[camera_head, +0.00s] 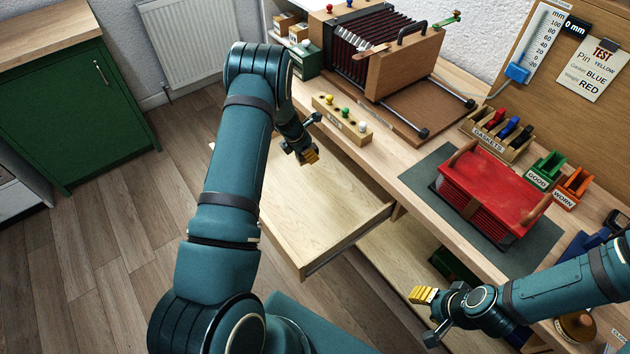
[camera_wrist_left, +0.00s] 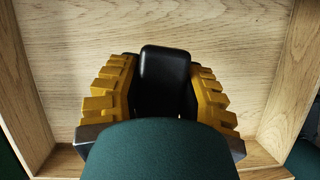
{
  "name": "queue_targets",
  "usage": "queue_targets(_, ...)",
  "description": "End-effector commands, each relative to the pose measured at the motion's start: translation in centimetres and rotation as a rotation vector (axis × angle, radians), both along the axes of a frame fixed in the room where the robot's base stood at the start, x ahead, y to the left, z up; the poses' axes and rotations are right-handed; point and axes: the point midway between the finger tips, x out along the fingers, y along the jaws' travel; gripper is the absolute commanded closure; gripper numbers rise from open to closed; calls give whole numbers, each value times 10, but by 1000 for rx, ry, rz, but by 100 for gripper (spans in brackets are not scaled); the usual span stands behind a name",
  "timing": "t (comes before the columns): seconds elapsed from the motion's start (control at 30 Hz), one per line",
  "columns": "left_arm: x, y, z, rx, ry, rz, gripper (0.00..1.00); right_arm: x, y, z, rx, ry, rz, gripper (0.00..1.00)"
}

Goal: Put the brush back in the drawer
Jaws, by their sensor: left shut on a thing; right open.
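The drawer (camera_head: 318,215) is pulled out from under the workbench. Its visible pale wooden floor is bare. My left gripper (camera_head: 308,150) is over the far part of the drawer. In the left wrist view, its yellow ridged fingers (camera_wrist_left: 165,92) are shut on a black, rounded piece (camera_wrist_left: 166,68), which I take to be the brush. The rest of the brush is hidden, and I cannot make it out in the head view. The drawer's floor and side walls (camera_wrist_left: 60,45) show behind it. My right gripper (camera_head: 428,317) is open and empty near the bench's front edge.
On the bench stand a block with coloured knobs (camera_head: 342,119), a wooden bellows device (camera_head: 385,55), a red bellows (camera_head: 490,195) on a dark mat, a gasket rack (camera_head: 490,138), and green (camera_head: 547,168) and orange (camera_head: 574,187) bins. A green cabinet (camera_head: 75,115) stands left.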

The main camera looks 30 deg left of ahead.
Motion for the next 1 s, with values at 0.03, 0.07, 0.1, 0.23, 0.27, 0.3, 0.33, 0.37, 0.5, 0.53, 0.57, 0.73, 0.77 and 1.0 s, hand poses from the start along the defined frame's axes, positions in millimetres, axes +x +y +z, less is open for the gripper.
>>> queue_targets(0.03, 1, 9, -5, 0, 1, 58, 100, 0, 0, -2, 0, 1, 1, 53)
queue_targets(0.07, 2, 13, -7, 0, 0, 88, 100, -1, 0, -2, 0, 2, 2, 53)
queue_targets(0.1, 3, 16, -10, 0, 0, 117, 100, -1, 0, -3, 0, 2, 2, 53)
queue_targets(0.23, 2, 21, -30, -2, 2, 153, 100, -2, 0, -7, 1, 4, 4, 53)
queue_targets(0.27, 2, 21, -36, -2, 2, 154, 100, -2, 0, -9, 1, 5, 4, 53)
queue_targets(0.3, 2, 21, -43, -2, 2, 155, 100, -2, 0, -10, 1, 5, 4, 53)
queue_targets(0.33, 2, 21, -49, -2, 2, 154, 100, -2, 0, -12, 1, 5, 4, 53)
queue_targets(0.37, 2, 20, -54, -1, 2, 152, 100, -2, 0, -13, 1, 4, 4, 53)
queue_targets(0.5, 3, 20, -70, -2, 1, 149, 100, -1, 0, -16, 1, 2, 4, 53)
queue_targets(0.53, 3, 20, -71, -2, 1, 149, 100, -1, 0, -16, 1, 1, 4, 53)
queue_targets(0.57, 3, 20, -72, -3, 0, 149, 100, -1, 0, -16, 1, 1, 4, 53)
queue_targets(0.73, 3, 20, -88, -2, 1, 146, 100, 0, 0, -19, 1, 0, 3, 53)
queue_targets(0.77, 2, 20, -92, -1, 2, 146, 100, 0, 0, -20, 0, -1, 3, 53)
queue_targets(1.0, 3, 20, -110, -1, -1, 147, 100, 1, 0, -24, -1, -3, 2, 53)
